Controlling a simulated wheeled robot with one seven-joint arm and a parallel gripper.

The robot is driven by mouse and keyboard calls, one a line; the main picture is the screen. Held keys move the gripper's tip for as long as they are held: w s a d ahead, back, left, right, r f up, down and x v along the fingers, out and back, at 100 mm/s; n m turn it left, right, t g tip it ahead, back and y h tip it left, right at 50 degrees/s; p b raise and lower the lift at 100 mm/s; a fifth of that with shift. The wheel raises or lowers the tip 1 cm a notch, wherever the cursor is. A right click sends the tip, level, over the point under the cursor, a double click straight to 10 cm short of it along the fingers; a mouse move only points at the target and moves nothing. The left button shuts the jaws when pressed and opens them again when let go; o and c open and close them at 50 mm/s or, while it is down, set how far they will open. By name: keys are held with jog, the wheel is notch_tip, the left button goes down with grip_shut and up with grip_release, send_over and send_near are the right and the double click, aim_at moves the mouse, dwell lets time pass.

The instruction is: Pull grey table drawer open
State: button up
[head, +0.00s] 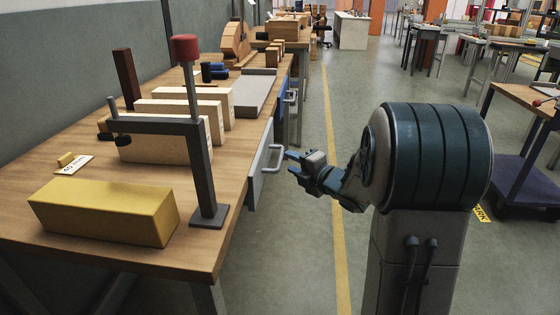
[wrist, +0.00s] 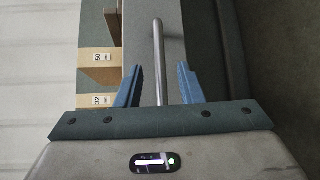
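The grey drawer (head: 256,178) sits under the right edge of the wooden table (head: 232,215), its front facing the aisle. Its metal bar handle (head: 275,157) sticks out toward my gripper (head: 289,163). In the head view the fingertips are close to the handle, on its right side. In the wrist view the handle (wrist: 158,50) runs between my two blue fingers (wrist: 157,85), with a visible gap on each side. My gripper is open and holds nothing. I cannot tell exactly how deep the bar lies between the fingers.
A second, blue drawer (head: 281,108) with its own handle (head: 291,95) is farther along the table. A yellow block (head: 105,212), a dark clamp (head: 205,185) and pale blocks (head: 165,148) stand on the tabletop.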

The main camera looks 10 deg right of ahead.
aim_at(280, 155)
jog(key=b+x, duration=0.1)
jog(key=x, duration=0.5)
jog(key=shift+w+a, duration=0.1)
jog(key=shift+w, duration=0.05)
jog(key=shift+c, duration=0.2)
grip_shut()
